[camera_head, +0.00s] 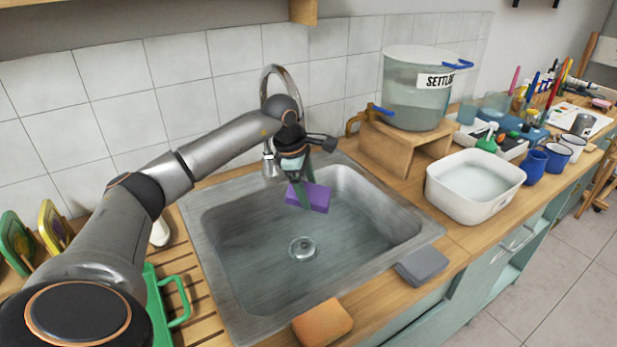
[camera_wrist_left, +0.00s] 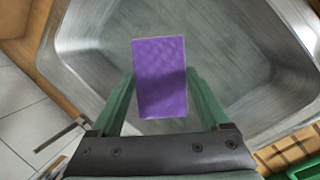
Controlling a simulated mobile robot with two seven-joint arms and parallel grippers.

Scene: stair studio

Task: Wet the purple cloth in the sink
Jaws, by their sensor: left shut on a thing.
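The purple cloth (camera_head: 315,198) is a small folded block, held above the sink basin near its back wall. My left gripper (camera_head: 303,200) points down and is shut on it. In the left wrist view the purple cloth (camera_wrist_left: 160,77) sits between the green fingers of my left gripper (camera_wrist_left: 160,95). The metal sink (camera_head: 255,262) has a round drain (camera_head: 302,248) in its floor. The tap (camera_head: 270,100) rises behind the sink, its spout end hidden by my arm. No running water shows. My right gripper is not in view.
A white tub (camera_head: 470,190) stands right of the sink. A "SETTLE" container (camera_head: 412,100) stands on a wooden stand (camera_head: 390,150). A green-handled item (camera_head: 178,300) is at left.

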